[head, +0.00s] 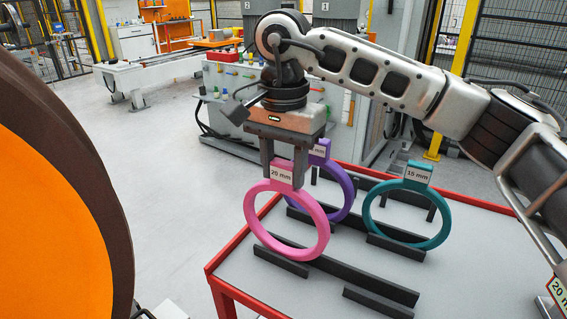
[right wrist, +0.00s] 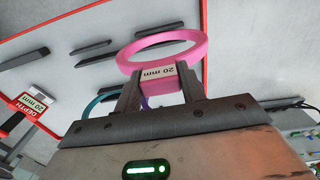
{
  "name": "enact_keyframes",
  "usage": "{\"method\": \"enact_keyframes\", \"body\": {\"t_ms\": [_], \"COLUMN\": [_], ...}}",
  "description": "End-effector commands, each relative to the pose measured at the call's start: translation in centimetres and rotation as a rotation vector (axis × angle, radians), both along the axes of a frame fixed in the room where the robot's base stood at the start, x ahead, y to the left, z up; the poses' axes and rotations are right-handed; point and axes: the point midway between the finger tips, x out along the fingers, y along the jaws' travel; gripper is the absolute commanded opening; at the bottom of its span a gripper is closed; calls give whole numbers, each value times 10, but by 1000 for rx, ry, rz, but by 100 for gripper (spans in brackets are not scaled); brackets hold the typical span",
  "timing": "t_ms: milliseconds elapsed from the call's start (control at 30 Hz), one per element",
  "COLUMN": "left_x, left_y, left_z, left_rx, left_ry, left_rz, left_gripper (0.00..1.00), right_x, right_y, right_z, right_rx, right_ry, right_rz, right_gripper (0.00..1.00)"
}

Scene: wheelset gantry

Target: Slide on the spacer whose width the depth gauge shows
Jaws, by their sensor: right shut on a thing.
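A pink ring spacer (head: 323,237) with a "20 mm" label stands upright at the cart's near left. My right gripper (head: 284,183) is shut on its labelled tab from above; the right wrist view also shows the pink spacer (right wrist: 188,46) between the fingers (right wrist: 152,86). Whether it still touches its rack is unclear. A purple spacer (head: 349,188) stands just behind it, its label partly hidden. A teal spacer (head: 436,239) labelled "15 mm" stands to the right. The depth gauge display (right wrist: 36,104) reads "20 mm"; its edge also shows at the head view's right (head: 559,290). My left gripper is out of view.
The red-rimmed cart top (head: 233,252) carries several dark rack bars (head: 380,294). A large orange and brown round part (head: 55,220) fills the left side. Open grey floor (head: 180,190) lies between it and the cart.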

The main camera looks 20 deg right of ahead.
Motion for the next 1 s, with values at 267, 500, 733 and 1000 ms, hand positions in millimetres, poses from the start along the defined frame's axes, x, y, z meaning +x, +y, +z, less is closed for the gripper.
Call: {"method": "enact_keyframes", "body": {"t_ms": [267, 500, 733, 1000], "left_x": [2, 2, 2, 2], "left_y": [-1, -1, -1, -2], "left_z": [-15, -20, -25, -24], "left_rx": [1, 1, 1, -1], "left_ry": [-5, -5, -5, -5], "left_rz": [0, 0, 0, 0], "left_gripper": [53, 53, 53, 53], "right_x": [0, 0, 0, 0], "right_y": [0, 0, 0, 0], "right_z": [-11, -17, -23, -23], "right_rx": [1, 1, 0, 0], "right_ry": [-1, -1, -1, -1], "right_rz": [0, 0, 0, 0], "right_gripper": [10, 10, 10, 65]}}
